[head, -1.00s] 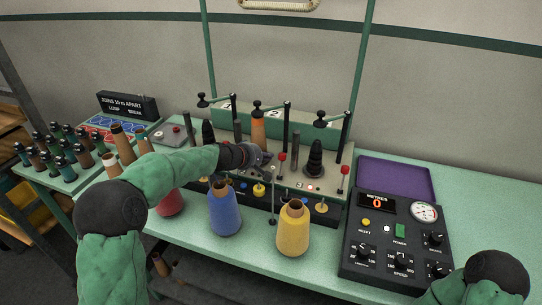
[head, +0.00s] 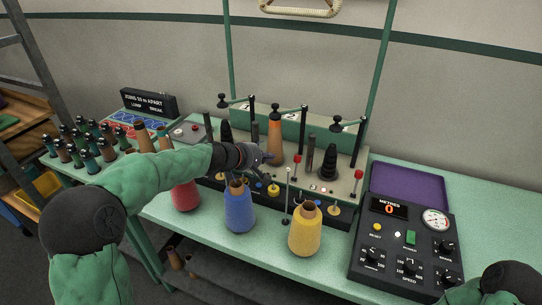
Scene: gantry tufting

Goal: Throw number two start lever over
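The winding machine (head: 342,209) stands on the green bench with three stations. A red-knobbed lever (head: 297,160) stands upright just right of the orange cone (head: 275,140) at the middle station; I take it for the number two start lever. Another red-knobbed lever (head: 358,175) stands at the right station. My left gripper (head: 266,160) is over the machine's front, in front of the orange cone and a little left of the middle lever, apparently apart from it. Its fingers are too small and dark to read. My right gripper is out of view; only part of that arm shows at the lower right.
Red (head: 186,196), blue (head: 239,207) and yellow (head: 305,232) cones stand along the machine's front. A thin upright rod (head: 287,196) stands between blue and yellow. The control box (head: 405,245) is on the right, its display reading 0. A rack of small spools (head: 80,145) is at left.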

